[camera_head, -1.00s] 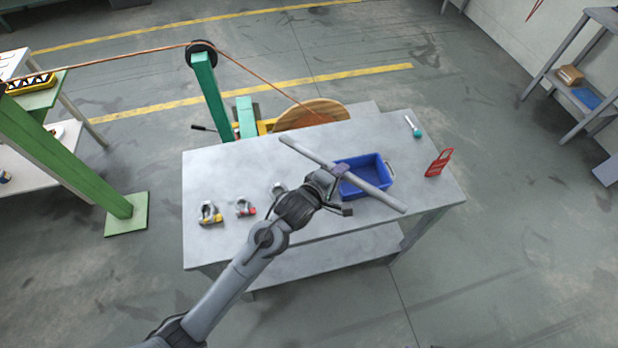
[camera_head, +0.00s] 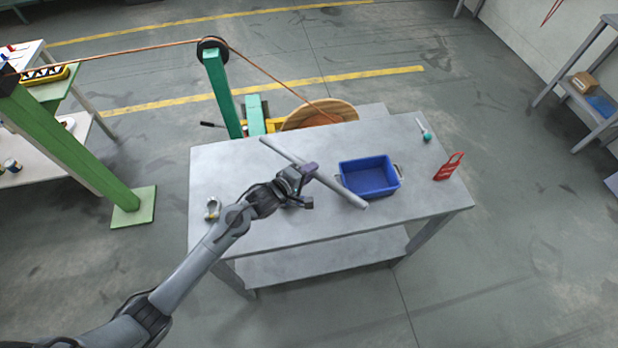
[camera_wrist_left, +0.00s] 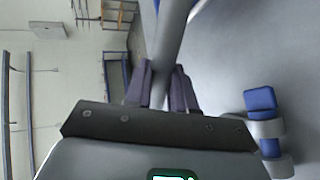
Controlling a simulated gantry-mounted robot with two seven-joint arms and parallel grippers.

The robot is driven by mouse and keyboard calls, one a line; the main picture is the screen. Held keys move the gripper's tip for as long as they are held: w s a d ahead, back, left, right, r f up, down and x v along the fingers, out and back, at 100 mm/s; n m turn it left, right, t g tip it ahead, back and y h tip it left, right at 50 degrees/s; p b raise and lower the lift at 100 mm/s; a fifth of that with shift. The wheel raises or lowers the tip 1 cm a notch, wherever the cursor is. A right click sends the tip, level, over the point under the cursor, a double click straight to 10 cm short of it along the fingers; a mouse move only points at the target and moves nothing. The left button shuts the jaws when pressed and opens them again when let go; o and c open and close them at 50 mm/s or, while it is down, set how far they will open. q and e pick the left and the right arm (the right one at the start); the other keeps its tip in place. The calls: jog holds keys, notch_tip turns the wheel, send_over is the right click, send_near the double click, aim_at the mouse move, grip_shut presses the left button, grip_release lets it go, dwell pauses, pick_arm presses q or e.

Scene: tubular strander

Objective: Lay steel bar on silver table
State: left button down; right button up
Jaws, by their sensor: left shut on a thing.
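The steel bar (camera_head: 345,190) is a long grey rod, slanting from back left to front right over the silver table (camera_head: 300,226). My left gripper (camera_head: 308,171) is shut on it near its middle. In the left wrist view the bar (camera_wrist_left: 171,38) passes between the two dark fingers (camera_wrist_left: 160,88). I cannot tell whether the bar touches the tabletop. My right gripper is not in view.
A blue bin (camera_head: 368,177), a red tag-shaped piece (camera_head: 449,167) and a teal-ended tool (camera_head: 426,135) are on the table's right half. A small metal shackle (camera_head: 212,208) is at the left. A green post (camera_head: 222,92) stands behind. The front-right tabletop is clear.

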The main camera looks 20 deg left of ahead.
pick_arm(q)
jog(key=shift+f, duration=1.6)
jog(key=shift+f, duration=0.25)
jog(key=c, duration=0.9)
grip_release()
jog(key=shift+f, duration=0.1)
jog(key=shift+c, duration=0.2)
